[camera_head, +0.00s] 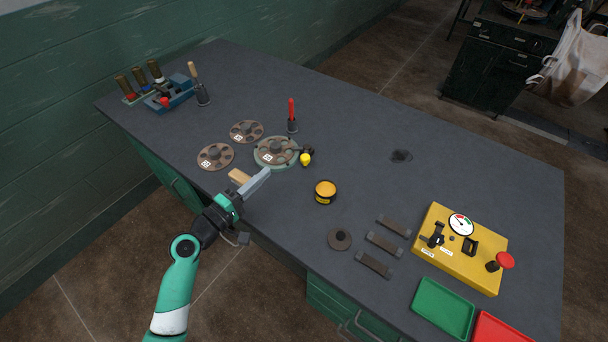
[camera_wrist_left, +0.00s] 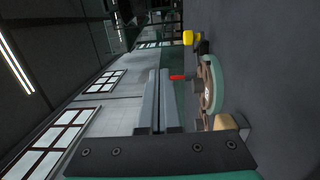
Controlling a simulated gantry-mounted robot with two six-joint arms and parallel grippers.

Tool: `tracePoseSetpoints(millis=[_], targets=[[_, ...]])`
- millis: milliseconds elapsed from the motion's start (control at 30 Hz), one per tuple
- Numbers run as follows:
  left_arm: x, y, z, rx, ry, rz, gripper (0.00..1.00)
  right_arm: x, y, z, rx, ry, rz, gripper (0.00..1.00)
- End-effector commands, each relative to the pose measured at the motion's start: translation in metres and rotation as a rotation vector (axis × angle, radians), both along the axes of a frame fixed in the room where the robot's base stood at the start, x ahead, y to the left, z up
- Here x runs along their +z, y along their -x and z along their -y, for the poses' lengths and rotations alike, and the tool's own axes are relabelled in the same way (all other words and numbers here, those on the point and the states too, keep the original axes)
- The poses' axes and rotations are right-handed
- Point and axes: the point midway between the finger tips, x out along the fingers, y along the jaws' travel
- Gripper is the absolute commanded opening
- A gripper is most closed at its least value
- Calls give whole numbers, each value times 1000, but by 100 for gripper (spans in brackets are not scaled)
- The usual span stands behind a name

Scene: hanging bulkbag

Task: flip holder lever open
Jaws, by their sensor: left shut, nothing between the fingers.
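The holder (camera_head: 291,164) is a round green base with a brown disc (camera_head: 275,150) in it. Its lever shows as a dark arm with a yellow knob (camera_head: 306,159) on the holder's right side. In the left wrist view the knob (camera_wrist_left: 188,37) stands at the holder's far end, and the green rim (camera_wrist_left: 216,78) shows to the right of my fingers. My left gripper (camera_head: 266,171) is shut and empty, its tips close to the holder's near edge and apart from the knob. I cannot tell whether they touch the rim. My right gripper is in neither view.
A wooden block (camera_head: 238,176) lies beside my left fingers. Two loose discs (camera_head: 215,157) (camera_head: 246,131) lie left of the holder. A red-handled tool (camera_head: 291,110) stands behind it; a yellow round tin (camera_head: 325,191) sits to the right. A yellow control box (camera_head: 450,262) stands farther right.

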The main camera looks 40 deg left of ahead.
Motion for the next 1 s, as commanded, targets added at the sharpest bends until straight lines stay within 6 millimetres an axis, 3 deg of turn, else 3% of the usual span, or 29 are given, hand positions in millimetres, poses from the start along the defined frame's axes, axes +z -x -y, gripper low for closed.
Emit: tracePoseSetpoints(millis=[33, 167, 667, 833, 1000], targets=[[-33, 6, -6, 18, 8, -12, 0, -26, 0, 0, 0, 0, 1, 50], [-54, 13, -17, 46, 14, -23, 0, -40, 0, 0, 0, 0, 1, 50], [-52, 11, -21, 53, 12, -21, 0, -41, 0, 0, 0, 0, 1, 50], [-53, -11, -22, 51, 12, -20, 0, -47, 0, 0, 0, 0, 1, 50], [-55, -47, -24, 50, 11, -19, 0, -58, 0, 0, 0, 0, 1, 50]])
